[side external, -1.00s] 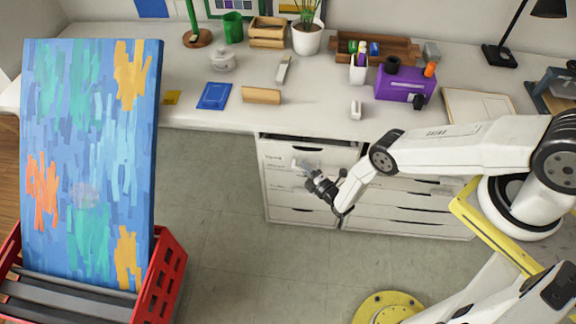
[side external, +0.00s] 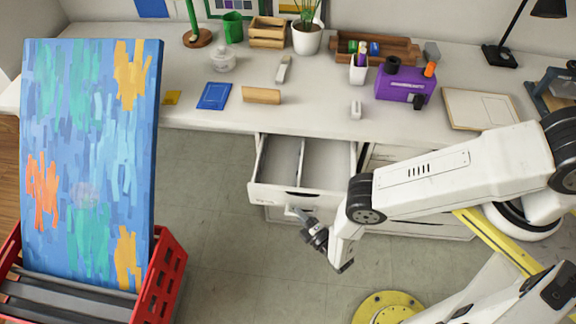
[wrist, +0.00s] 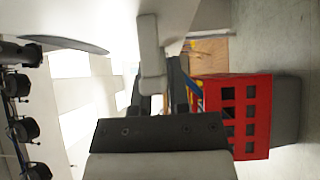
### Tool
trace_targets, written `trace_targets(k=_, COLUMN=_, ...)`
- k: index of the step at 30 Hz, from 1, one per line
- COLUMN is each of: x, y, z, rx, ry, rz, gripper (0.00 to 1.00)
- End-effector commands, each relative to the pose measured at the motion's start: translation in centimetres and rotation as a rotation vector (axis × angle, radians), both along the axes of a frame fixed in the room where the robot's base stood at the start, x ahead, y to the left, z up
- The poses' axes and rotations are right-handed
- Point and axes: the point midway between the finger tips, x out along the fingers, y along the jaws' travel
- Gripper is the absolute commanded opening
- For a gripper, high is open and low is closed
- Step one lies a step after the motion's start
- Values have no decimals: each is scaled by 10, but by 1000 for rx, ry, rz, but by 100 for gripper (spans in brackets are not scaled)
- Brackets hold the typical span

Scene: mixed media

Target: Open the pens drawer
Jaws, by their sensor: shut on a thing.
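The top left drawer (side external: 270,194) of the white cabinet under the desk is pulled out. Its inside is bare and pale, with a lengthwise divider. Faint writing shows at the left of its front, too small to read. My gripper (side external: 297,213) is at the lower part of this drawer's front, below the dark slot. In the wrist view its dark fingers (wrist: 160,98) are shut on a pale grey handle piece (wrist: 150,55). The exact contact is small and partly hidden.
The red crate (side external: 160,285) with a large blue painting (side external: 90,160) stands at left. Lower and right-hand drawers (side external: 385,155) are partly behind my arm. The grey floor (side external: 220,270) in front is clear. The desk holds a purple box (side external: 400,86) and other items.

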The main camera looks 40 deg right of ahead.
Motion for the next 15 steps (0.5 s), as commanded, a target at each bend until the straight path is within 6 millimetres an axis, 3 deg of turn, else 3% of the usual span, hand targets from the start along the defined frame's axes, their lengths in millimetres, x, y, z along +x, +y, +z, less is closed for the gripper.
trace_targets(k=6, x=-21, y=23, z=1, rx=1, ry=-3, rz=6, gripper=0)
trace_targets(k=15, x=-34, y=35, z=1, rx=1, ry=-2, rz=2, gripper=0)
